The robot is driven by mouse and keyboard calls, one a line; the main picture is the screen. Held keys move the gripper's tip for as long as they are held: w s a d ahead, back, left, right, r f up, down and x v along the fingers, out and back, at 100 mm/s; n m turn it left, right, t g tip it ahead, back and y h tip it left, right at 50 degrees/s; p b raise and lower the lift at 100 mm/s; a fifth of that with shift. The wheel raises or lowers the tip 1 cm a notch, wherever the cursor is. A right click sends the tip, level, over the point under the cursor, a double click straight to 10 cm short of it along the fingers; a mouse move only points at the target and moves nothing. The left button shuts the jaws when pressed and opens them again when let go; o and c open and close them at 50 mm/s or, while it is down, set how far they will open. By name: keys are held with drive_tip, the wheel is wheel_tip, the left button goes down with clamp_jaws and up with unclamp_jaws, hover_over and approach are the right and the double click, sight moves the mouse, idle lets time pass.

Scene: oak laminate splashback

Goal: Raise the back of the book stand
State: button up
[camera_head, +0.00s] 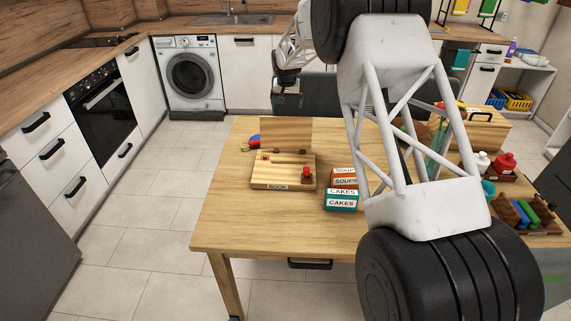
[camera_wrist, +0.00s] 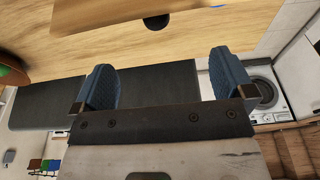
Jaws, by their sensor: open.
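The book stand is a light wooden base (camera_head: 270,181) labelled "BOOK" near the table's far left part. Its back (camera_head: 286,130), a plain wooden panel, stands up at the rear of the base, steeply angled; its exact tilt is hard to tell. A red block or knob (camera_head: 307,174) sits at the base's right front. My gripper (camera_head: 287,84) is beyond the table's far edge, above and behind the back panel, apart from it. In the wrist view my gripper (camera_wrist: 161,84) is open, with nothing between its blue-grey fingers.
Stacked soup and cakes boxes (camera_head: 342,191) stand right of the stand. A red and blue object (camera_head: 254,141) lies behind its left side. A dark panel (camera_head: 330,95) stands behind the table. The front left tabletop is clear.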

drive_tip(key=shift+r, duration=0.55)
drive_tip(key=shift+s+d+r, duration=0.15)
drive_tip(key=shift+r, duration=0.1)
drive_tip(key=s+d+r, duration=0.5)
drive_tip(key=s+r, duration=0.1)
drive_tip(key=s, duration=0.4)
drive_tip(key=s+d+r, duration=0.5)
drive_tip(key=s+r, duration=0.1)
drive_tip(key=s, duration=0.5)
drive_tip(key=s+d+r, duration=0.5)
drive_tip(key=s+r, duration=0.2)
drive_tip(key=s, duration=0.3)
drive_tip(key=s+d+f, duration=0.1)
drive_tip(key=s+d, duration=0.1)
drive_tip(key=s, duration=1.1)
drive_tip(key=s+d+f, duration=0.2)
drive_tip(key=s+d, duration=0.1)
drive_tip(key=s, duration=1)
drive_tip(key=s+d+f, duration=0.2)
drive_tip(key=s+d, duration=0.1)
drive_tip(key=s, duration=1)
drive_tip(key=shift+s+f, duration=0.2)
drive_tip(key=shift+s, duration=0.05)
